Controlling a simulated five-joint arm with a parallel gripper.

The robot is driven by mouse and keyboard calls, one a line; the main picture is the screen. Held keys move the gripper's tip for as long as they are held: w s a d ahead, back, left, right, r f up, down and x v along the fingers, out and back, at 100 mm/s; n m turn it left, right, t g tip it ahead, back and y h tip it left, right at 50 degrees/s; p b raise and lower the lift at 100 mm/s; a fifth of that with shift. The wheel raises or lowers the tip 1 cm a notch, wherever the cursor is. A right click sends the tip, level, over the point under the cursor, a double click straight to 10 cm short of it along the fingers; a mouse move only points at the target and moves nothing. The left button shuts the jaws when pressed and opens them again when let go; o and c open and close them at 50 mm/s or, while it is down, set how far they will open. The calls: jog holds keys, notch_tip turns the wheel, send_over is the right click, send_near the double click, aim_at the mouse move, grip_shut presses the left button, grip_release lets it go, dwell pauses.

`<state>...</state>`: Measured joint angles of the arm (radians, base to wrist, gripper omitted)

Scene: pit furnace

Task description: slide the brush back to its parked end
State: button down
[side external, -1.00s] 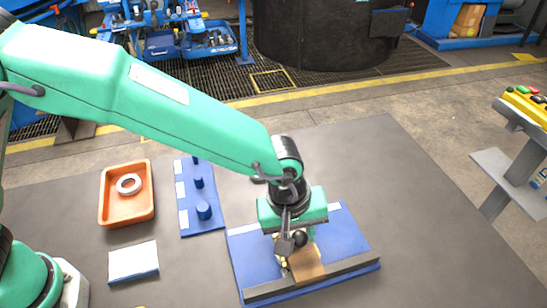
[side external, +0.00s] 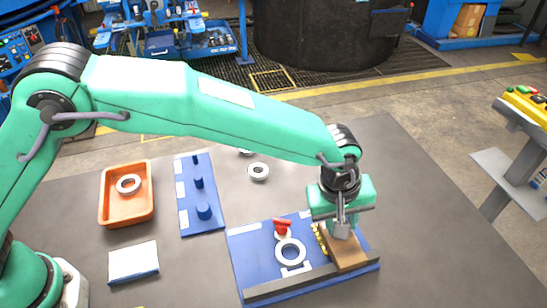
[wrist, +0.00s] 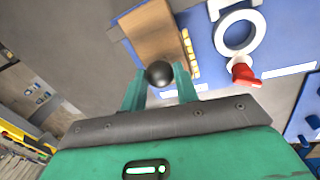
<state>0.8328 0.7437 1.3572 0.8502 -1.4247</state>
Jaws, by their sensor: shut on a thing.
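The brush (side external: 347,256) is a brown wooden block with yellow bristle tufts on its left side and a black knob (wrist: 159,74) on it. It lies against the dark grey rail (side external: 285,285) at the right end of the blue plate (side external: 248,262). My gripper (side external: 342,233) is shut on the brush's knob, a finger on each side in the wrist view. The gripper hides the knob in the side view. A pale ring (side external: 278,253) with a red clamp-like piece (side external: 282,225) behind it lies on the plate, left of the brush and apart from it.
An orange tray (side external: 104,215) with a ring in it stands at left. A blue board (side external: 187,222) with several pegs is beside it. A loose ring (side external: 258,178) lies behind the plate. The table right of the plate is clear.

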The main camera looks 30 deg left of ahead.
jog(key=shift+r, duration=0.1)
jog(key=c, duration=1.1)
grip_release()
jog(key=shift+o, duration=0.2)
notch_tip(320, 180, up, 8)
jog(key=a, duration=0.1)
jog(key=shift+s, duration=0.45)
jog(key=shift+a, duration=0.1)
